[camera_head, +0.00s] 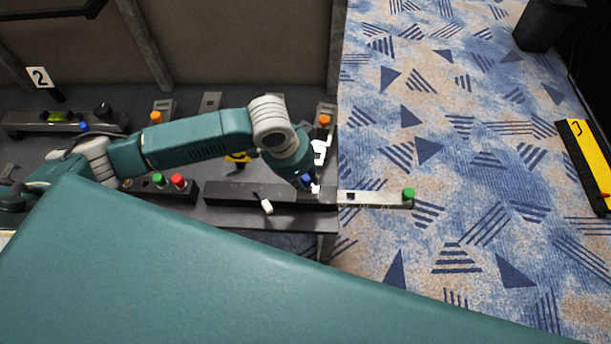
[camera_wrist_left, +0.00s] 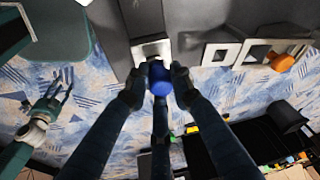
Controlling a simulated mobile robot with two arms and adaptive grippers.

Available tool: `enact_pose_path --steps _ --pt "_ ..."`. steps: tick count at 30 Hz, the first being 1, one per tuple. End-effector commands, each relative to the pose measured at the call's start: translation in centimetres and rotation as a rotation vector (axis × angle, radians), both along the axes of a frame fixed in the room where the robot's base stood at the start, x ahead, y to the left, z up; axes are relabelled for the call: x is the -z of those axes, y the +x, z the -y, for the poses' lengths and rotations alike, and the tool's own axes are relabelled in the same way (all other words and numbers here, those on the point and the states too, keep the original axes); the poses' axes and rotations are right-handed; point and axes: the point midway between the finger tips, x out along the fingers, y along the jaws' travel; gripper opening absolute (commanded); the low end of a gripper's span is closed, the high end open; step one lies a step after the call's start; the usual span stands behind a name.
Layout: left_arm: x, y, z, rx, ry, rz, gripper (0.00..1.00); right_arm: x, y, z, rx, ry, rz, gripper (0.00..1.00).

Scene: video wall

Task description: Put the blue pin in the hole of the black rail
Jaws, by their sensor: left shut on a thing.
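The black rail (camera_head: 232,190) lies along the front of the dark table in the head view. A silver bar (camera_head: 375,198) reaches out from its right end, past the table edge. My left gripper (camera_head: 309,184) is over the right end of the rail, shut on the blue pin (camera_head: 306,178). In the left wrist view the blue pin (camera_wrist_left: 160,80) sits between the two dark fingertips, beside a pale square plate (camera_wrist_left: 152,50). The fingers and pin hide the hole, so I cannot tell whether the pin touches it. My right gripper (camera_wrist_left: 55,95) shows small at the left, its fingers apart.
A white knob (camera_head: 266,207) stands at the rail's front, and a green knob (camera_head: 408,194) tops the bar's outer end. Red (camera_head: 178,181) and orange (camera_head: 324,120) knobs stand nearby on the table. Patterned carpet (camera_head: 450,130) lies open to the right.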

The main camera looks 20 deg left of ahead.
Motion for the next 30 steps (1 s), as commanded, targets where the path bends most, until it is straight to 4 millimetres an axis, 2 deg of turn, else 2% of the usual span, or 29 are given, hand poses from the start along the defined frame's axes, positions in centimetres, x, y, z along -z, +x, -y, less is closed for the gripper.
enact_pose_path --steps 18,26,27,30 --pt "1.5 0.0 0.0 -0.001 -0.001 -0.001 0.00 0.2 0.0 0.2 -0.001 -0.002 -0.001 0.45" --pt "1.6 0.0 0.0 0.000 0.000 0.000 0.00 0.2 0.0 0.2 0.000 -0.002 -0.001 0.45" --pt "1.6 0.0 0.0 0.000 0.000 0.000 0.26 0.2 0.0 0.2 0.000 -0.002 -0.001 0.45" --pt "1.6 0.0 0.0 0.000 0.000 0.000 0.44 0.2 0.0 0.2 0.000 -0.002 -0.001 0.45"
